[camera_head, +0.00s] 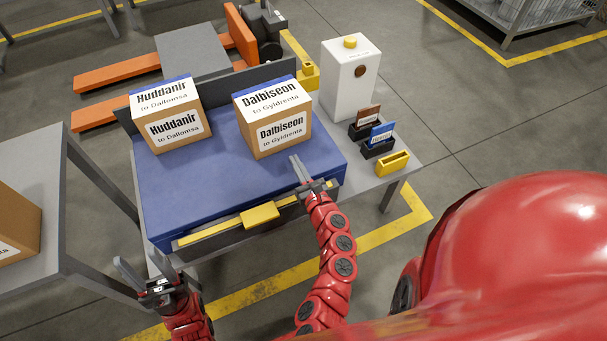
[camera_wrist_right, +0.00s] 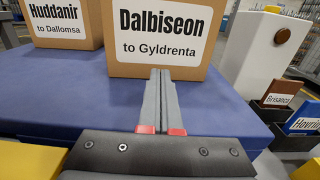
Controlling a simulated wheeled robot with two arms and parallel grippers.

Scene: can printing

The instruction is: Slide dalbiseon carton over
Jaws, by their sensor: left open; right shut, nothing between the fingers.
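The Dalbiseon carton (camera_head: 273,116) is a brown box with white labels reading "Dalbiseon to Gyldrenta". It stands on the right part of the blue surface (camera_head: 200,195). In the right wrist view the carton (camera_wrist_right: 158,62) is straight ahead of the fingers. My right gripper (camera_head: 297,160) is shut and empty, just in front of the carton's lower front face; I cannot tell whether the tips touch it. My left gripper (camera_head: 137,268) is open and empty, off the front left of the blue surface.
The Huddanir carton (camera_head: 170,118) stands to the left on the blue surface, with a gap between. A yellow block (camera_head: 260,215) is on the front edge. A white box (camera_head: 349,78) and small holders with cards (camera_head: 381,132) stand at right. A grey table (camera_head: 50,200) is at left.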

